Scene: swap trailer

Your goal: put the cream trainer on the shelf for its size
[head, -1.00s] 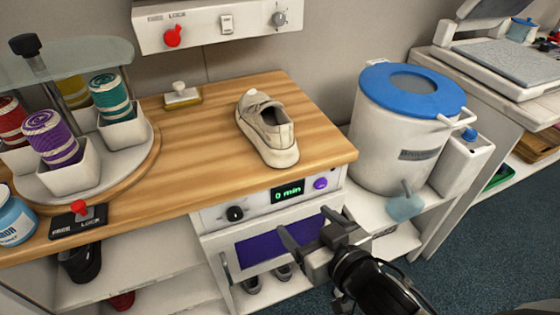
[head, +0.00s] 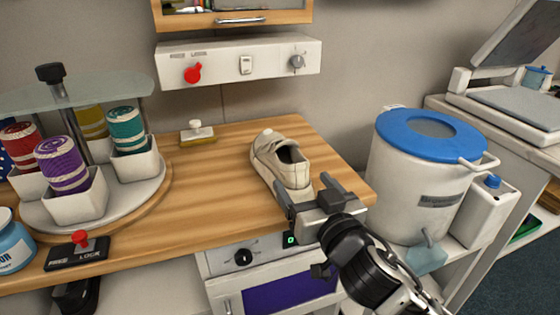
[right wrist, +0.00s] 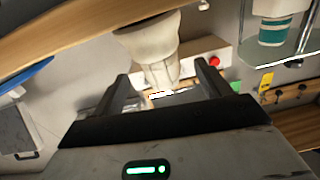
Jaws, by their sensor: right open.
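The cream trainer (head: 282,160) stands on the wooden worktop (head: 215,185), near its right end. Its heel opening faces the front edge. My right gripper (head: 308,186) is open, with its fingers just in front of the trainer's heel end; in the head view I cannot tell whether they touch it. In the right wrist view, the trainer (right wrist: 150,45) shows ahead of the open fingers (right wrist: 163,88), with nothing held between them. The shelves under the worktop are mostly out of view or hidden by my arm. My left gripper is not in view.
A carousel (head: 110,200) with thread spools in white cups stands at the left. A small brush-like tool (head: 197,131) lies at the back. A white bucket with a blue lid (head: 425,170) stands at the right. A control panel (head: 238,62) hangs above the worktop.

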